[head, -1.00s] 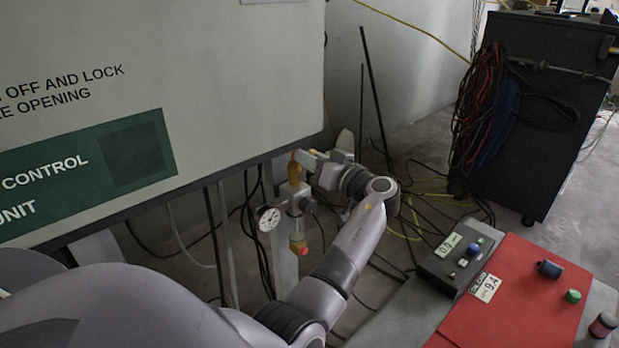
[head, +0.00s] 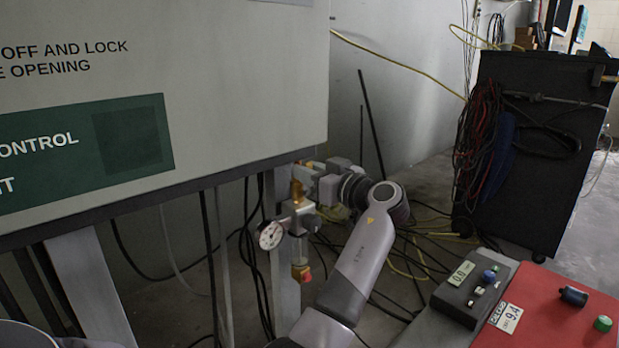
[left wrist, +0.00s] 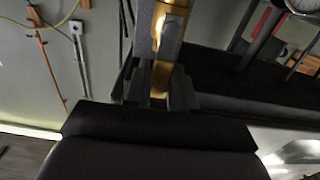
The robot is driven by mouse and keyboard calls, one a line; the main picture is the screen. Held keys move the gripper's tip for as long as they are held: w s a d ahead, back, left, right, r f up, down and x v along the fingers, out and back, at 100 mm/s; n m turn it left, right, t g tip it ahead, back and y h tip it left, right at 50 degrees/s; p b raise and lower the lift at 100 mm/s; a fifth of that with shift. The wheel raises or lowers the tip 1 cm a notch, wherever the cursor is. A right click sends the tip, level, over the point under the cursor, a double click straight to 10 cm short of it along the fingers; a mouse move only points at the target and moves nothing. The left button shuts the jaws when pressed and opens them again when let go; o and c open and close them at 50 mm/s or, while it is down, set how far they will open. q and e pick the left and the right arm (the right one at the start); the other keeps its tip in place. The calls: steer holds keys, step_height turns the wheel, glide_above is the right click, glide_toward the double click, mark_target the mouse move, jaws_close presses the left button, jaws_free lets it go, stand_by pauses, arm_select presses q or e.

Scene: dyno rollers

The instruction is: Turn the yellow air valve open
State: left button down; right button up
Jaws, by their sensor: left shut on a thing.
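The yellow air valve (head: 297,191) shows as an orange-yellow piece on a pipe assembly under the edge of the grey cabinet. A white dial gauge (head: 271,235) sits just below and left of it. My left gripper (head: 308,171) reaches in from the right and is shut at the valve's upper part. The fingers hide part of the valve, so its handle angle is hard to tell. In the left wrist view, a shiny yellow-brass part of the valve (left wrist: 166,45) stands between the fingers of my left gripper (left wrist: 161,88). My right gripper is not in view.
The large grey cabinet (head: 230,60) overhangs the valve at upper left. Black cables hang below it. A dark cabinet with hung cables (head: 545,150) stands at the back right.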

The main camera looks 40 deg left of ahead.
arm_select(q)
steer(key=shift+f, duration=0.1)
steer(key=c, duration=1.3)
jaws_free()
steer(key=shift+d, duration=0.1)
steer(key=d, duration=0.7)
steer(key=shift+s, duration=0.35)
